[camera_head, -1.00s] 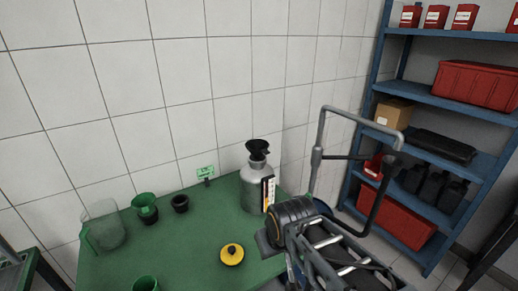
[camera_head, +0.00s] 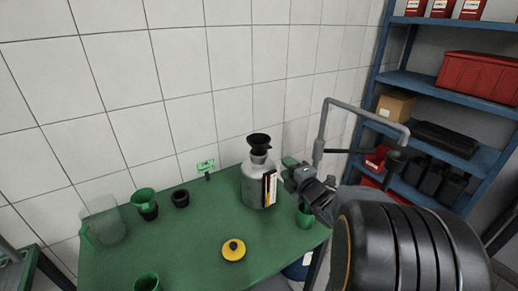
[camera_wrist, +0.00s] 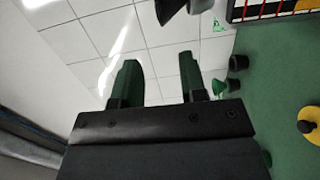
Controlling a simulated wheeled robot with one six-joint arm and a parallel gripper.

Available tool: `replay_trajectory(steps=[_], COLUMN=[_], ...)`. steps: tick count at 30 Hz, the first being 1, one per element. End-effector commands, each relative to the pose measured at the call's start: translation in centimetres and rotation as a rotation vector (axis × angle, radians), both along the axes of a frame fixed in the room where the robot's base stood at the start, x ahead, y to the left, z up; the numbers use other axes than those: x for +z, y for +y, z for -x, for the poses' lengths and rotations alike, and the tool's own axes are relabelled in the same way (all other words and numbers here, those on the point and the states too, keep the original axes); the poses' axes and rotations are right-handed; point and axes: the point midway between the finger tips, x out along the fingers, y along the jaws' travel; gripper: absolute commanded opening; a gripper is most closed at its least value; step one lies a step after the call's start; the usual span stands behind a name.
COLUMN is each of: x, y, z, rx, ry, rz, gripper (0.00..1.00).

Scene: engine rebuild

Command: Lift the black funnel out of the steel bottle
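The grey steel bottle (camera_head: 254,188) stands upright at the back right of the green table in the head view. The black funnel (camera_head: 259,140) sits upright in its neck, its wide mouth up. My gripper (camera_head: 289,162) is just right of the bottle's shoulder in the head view, apart from the funnel. In the wrist view its two green fingers are spread with nothing between them (camera_wrist: 157,78). A dark shape at that view's top edge, probably the funnel (camera_wrist: 172,9), is cut off by the frame.
The green table (camera_head: 195,235) holds a clear jug (camera_head: 103,228), green funnel (camera_head: 144,197), black cup (camera_head: 181,198), yellow lid (camera_head: 233,250) and green cup (camera_head: 147,283). A green item (camera_head: 305,216) lies below my gripper. The tiled wall (camera_head: 140,100) is close behind; blue shelves (camera_head: 487,95) stand right.

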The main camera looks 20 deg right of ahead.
Motion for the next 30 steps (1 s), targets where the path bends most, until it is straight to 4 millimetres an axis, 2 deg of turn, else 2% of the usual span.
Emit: replay_trajectory(steps=[12, 22, 30], x=[0.2, 0.3, 0.2], y=[0.9, 1.2, 1.5], z=[-6.7, -8.7, -12.0], rx=[0.017, 0.015, 0.015], ry=[-0.013, -0.012, -0.012], rz=[0.012, 0.011, 0.01], gripper=[0.39, 0.39, 0.39])
